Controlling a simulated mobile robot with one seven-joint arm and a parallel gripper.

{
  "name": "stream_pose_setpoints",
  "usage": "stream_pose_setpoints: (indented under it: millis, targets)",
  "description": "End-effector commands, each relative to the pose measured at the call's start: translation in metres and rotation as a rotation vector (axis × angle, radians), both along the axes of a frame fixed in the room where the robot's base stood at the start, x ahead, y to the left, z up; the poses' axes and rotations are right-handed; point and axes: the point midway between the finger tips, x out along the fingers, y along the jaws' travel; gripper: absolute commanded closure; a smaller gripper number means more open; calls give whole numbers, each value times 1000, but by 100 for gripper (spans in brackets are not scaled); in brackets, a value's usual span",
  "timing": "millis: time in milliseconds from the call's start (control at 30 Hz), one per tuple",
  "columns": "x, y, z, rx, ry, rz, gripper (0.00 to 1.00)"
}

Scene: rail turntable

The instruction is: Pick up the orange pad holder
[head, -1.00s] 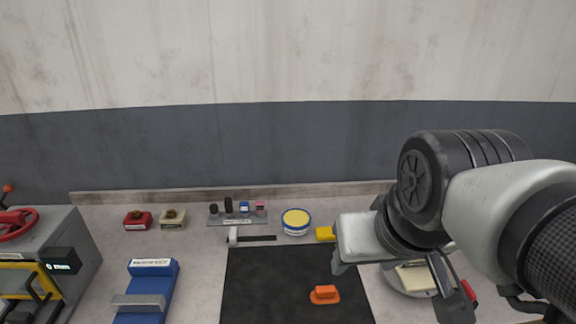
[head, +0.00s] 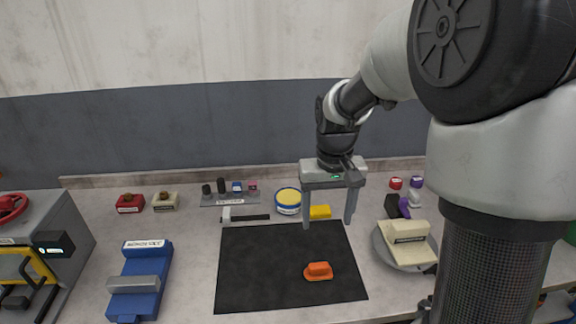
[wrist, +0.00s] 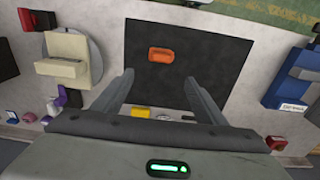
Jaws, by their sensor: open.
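The orange pad holder (head: 318,271) lies on the black mat (head: 250,285), right of the mat's middle in the head view. It has a flat base with a raised grip block on top. The wrist view shows the pad holder (wrist: 161,55) beyond the fingertips, between their lines. My gripper (head: 328,223) points down with its two fingers wide apart and nothing between them. It hangs above the back part of the mat, behind the pad holder and apart from it.
A yellow block (head: 320,212), a blue-and-yellow tin (head: 288,200) and a hammer-like tool (head: 245,216) lie behind the mat. A round plate (head: 383,250) with a cream block (head: 408,240) is to the right. A blue fixture (head: 140,285) stands left. The mat around the holder is clear.

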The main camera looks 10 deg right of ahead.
Motion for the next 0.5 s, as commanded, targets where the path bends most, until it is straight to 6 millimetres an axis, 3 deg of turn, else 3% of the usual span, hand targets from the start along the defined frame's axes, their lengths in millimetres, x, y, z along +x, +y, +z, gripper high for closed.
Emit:
stream_pose_setpoints:
  millis: [33, 267, 500]
  targets:
    - [5, 0, -11, 4, 19, 0, 34]
    - [11, 0, -37, 9, 41, -1, 34]
    - [9, 1, -88, 9, 43, -1, 34]
